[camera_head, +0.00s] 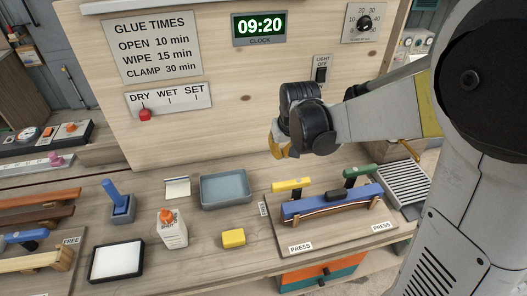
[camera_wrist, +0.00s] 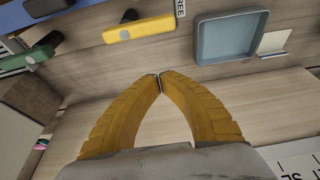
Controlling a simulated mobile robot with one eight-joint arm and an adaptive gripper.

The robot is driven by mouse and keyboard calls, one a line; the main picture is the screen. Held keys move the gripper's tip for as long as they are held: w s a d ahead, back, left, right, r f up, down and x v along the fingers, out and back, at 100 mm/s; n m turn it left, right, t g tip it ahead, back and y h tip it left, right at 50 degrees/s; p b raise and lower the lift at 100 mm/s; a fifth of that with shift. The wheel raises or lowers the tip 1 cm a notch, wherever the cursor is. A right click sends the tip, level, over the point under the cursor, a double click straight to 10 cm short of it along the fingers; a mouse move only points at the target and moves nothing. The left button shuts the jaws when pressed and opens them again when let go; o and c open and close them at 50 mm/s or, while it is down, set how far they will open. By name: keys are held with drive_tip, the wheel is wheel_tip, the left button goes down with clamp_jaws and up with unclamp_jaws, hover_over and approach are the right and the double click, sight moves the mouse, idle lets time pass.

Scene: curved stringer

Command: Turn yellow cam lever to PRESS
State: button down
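The yellow cam lever (camera_head: 290,185) lies behind the left end of the blue bar (camera_head: 325,204) on the clamp board, roughly parallel to the bar. A FREE label (camera_head: 264,209) is to its left and a PRESS label (camera_head: 300,248) is in front.
A green lever (camera_head: 362,171) stands at the bar's right end, with another PRESS label (camera_head: 383,227) near it. A grey tray (camera_head: 226,187), yellow block (camera_head: 233,238) and glue bottle (camera_head: 171,230) are left of the clamp. The wooden panel (camera_head: 240,115) rises behind.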

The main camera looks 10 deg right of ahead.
sight(291, 185)
drive_tip(key=shift+f, duration=0.15)
drive_tip(key=b+x, duration=0.4)
drive_tip(key=x, duration=0.7)
drive_tip(key=s, duration=0.2)
drive_tip(key=s+r, duration=0.1)
drive_tip(key=s, duration=0.1)
drive_tip(key=shift+s, duration=0.1)
drive_tip(key=shift+r, duration=0.1)
